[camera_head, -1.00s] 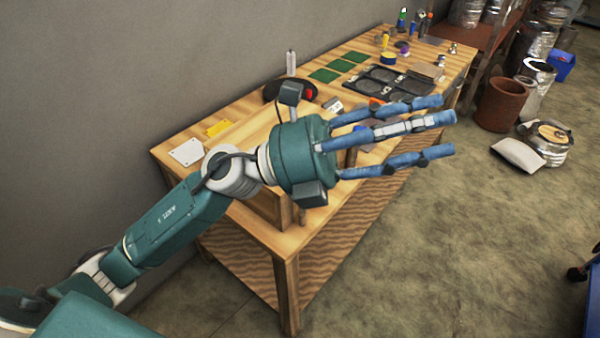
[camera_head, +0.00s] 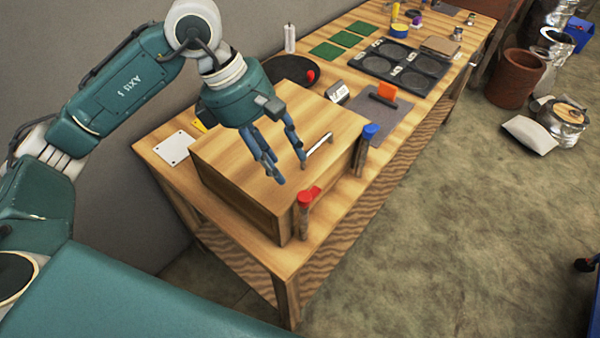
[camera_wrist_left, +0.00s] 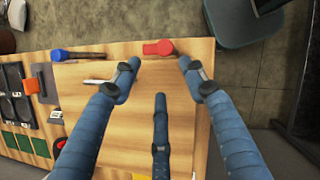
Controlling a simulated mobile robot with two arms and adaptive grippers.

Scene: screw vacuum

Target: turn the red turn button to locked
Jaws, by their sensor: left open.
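The red turn button (camera_head: 308,196) sits on a post at the near front corner of a wooden box (camera_head: 270,150) on the workbench. In the left wrist view the red turn button (camera_wrist_left: 158,47) shows at the box edge, beyond and between the fingertips. My left gripper (camera_head: 278,168) points down above the box top, behind and left of the red button, apart from it. Its blue fingers are spread and empty; they also show in the left wrist view (camera_wrist_left: 158,80). A blue turn button (camera_head: 370,131) stands at the box's other front corner. My right gripper is not seen.
A metal handle (camera_head: 319,144) lies on the box top near the fingers. Behind are an orange-handled tool (camera_head: 387,92) on a grey mat, a black tray (camera_head: 400,68), green squares (camera_head: 327,50) and a white bottle (camera_head: 290,38). The floor in front is clear.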

